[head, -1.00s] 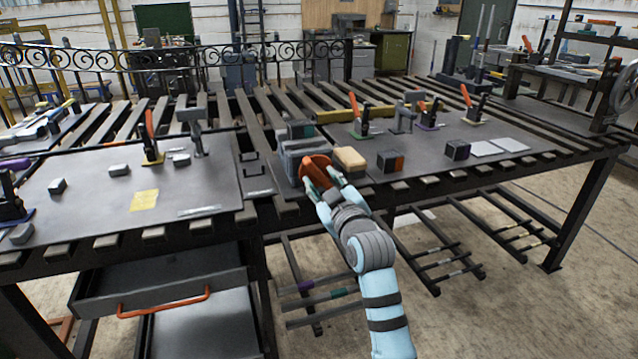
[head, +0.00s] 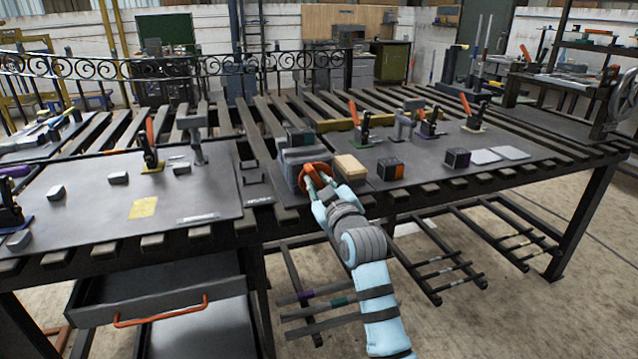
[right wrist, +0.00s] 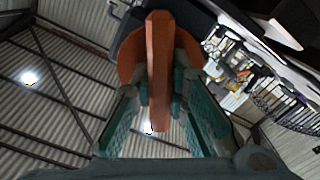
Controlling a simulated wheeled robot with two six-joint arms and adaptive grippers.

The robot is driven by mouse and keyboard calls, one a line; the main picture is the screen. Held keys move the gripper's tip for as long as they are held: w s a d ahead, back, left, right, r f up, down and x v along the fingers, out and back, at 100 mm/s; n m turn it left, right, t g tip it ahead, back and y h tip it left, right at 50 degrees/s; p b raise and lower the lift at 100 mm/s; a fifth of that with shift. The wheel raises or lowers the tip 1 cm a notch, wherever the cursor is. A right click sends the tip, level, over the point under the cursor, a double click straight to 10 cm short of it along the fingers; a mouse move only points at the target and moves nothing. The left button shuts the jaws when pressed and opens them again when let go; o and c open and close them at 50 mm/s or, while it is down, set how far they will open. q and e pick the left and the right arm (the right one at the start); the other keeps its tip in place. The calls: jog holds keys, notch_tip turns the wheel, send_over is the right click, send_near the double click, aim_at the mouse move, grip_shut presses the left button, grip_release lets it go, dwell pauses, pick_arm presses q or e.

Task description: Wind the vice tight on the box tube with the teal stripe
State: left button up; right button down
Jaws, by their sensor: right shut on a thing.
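The grey vice (head: 296,158) stands at the front edge of the bench, left of the right-hand plate's middle. Its orange handle (head: 311,182) faces me. My right gripper (head: 318,188) is shut on this handle. In the right wrist view, the orange bar of the handle (right wrist: 158,70) lies between the two teal finger pads, with a round orange disc behind it. A dark piece with a teal-green patch (head: 300,138) shows at the top of the vice; how firmly the jaws meet it cannot be told. My left gripper is not in view.
Several orange-handled clamps stand farther back. Striped bars, including one with a teal mark (head: 340,300), lie on the rack below. An open drawer (head: 165,295) is at lower left.

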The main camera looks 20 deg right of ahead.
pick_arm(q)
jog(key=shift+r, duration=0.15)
pick_arm(e)
jog(key=shift+m+p, duration=0.3)
jog(key=shift+p, duration=0.35)
jog(key=m+p, duration=0.4)
jog(key=p, duration=0.1)
jog(key=shift+r+p, duration=0.2)
jog(key=shift+p, duration=0.15)
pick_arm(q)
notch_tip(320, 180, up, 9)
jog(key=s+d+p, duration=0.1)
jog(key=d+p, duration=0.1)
pick_arm(e)
jog(key=shift+d+f+m, duration=0.1)
jog(key=shift+f+m, duration=0.1)
jog(key=shift+m, duration=1.1)
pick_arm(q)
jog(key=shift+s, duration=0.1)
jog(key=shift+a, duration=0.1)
pick_arm(e)
jog(key=c, duration=1.6)
grip_release()
jog(key=shift+o, duration=0.2)
jog(key=s, duration=1.2)
jog(key=shift+d, duration=0.4)
